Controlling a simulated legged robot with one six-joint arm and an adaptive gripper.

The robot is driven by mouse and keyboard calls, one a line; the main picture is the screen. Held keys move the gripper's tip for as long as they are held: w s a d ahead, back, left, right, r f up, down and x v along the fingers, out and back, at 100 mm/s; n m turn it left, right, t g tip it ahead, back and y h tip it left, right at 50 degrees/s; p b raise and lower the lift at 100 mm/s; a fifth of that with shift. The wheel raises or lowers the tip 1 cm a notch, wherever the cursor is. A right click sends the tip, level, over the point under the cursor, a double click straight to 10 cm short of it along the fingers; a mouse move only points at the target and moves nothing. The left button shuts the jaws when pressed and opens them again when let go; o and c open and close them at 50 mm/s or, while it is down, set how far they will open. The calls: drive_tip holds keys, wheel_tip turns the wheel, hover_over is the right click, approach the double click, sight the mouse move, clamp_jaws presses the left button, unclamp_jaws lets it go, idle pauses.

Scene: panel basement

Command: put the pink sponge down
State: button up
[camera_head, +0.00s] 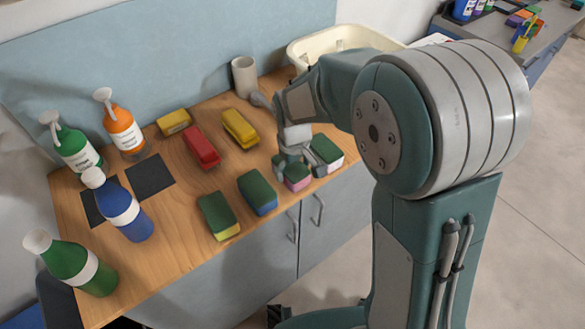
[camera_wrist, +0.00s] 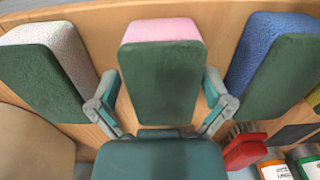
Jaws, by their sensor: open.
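The pink sponge (camera_head: 297,184), with a dark green scouring side, sits on the wooden counter near its front edge, between the white-and-green sponge (camera_head: 328,154) and the blue-and-green sponge (camera_head: 257,193). My gripper (camera_head: 299,164) is open at the pink sponge and partly hides it in the head view. In the wrist view the pink sponge (camera_wrist: 160,33) shows its green face between my two spread fingers (camera_wrist: 161,88), one on each side. Small gaps seem to show between the fingers and the sponge.
A yellow-and-green sponge (camera_head: 218,215) ends the front row. Red (camera_head: 201,147) and yellow (camera_head: 240,128) items lie behind the row. Several bottles, including an orange spray bottle (camera_head: 123,128), stand at left. A grey cup (camera_head: 244,76) and cream bin (camera_head: 345,40) are at back.

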sight(293, 166)
wheel_tip(293, 166, up, 12)
drive_tip(key=s+d+r+m+t, duration=0.2)
drive_tip(key=s+d, duration=0.4)
drive_tip(key=s, duration=0.3)
drive_tip(key=s+d+r+m+t, duration=0.3)
drive_tip(key=s+d, duration=0.3)
drive_tip(key=s, duration=0.3)
drive_tip(key=shift+s+d+m+t, duration=0.15)
drive_tip(key=shift+s+m+t, duration=0.2)
drive_tip(key=shift+m, duration=0.55)
drive_tip(key=shift+w+r, duration=0.1)
idle(0.6)
